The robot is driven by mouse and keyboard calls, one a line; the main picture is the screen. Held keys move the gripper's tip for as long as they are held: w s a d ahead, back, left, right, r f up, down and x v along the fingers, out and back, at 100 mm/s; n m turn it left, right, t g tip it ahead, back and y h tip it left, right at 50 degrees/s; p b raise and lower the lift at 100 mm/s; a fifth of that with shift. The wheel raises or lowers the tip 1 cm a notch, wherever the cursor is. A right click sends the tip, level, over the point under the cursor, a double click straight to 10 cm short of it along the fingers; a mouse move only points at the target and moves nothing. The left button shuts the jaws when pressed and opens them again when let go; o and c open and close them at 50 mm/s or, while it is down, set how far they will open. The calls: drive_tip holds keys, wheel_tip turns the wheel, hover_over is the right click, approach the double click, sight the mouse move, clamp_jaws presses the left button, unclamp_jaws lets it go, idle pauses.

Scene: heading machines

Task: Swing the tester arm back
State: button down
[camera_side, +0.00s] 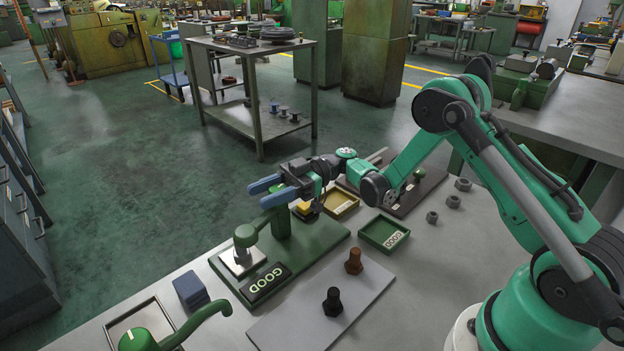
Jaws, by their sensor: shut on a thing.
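The tester is a green base plate (318,252) with a green post (281,222). Its green tester arm (262,222) reaches left from the post to a round head (245,236) above a small pale square plate (238,262). A black label reading GOOD (265,283) lies on the front of the base. My gripper (264,193) has blue fingers and is at the top of the post, shut on the tester arm. The exact contact is partly hidden by the fingers.
A brown and a black bolt stand on a grey plate (300,313) in front. A green GOOD tray (384,233), a yellow-rimmed tray (341,204) and several loose nuts lie to the right.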

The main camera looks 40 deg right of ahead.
drive_tip(key=shift+c, duration=2.2)
unclamp_jaws()
drive_tip(key=shift+s+d, duration=0.2)
drive_tip(key=shift+d, duration=1.2)
drive_tip(key=shift+s+d, duration=0.2)
drive_tip(key=shift+d, duration=1.2)
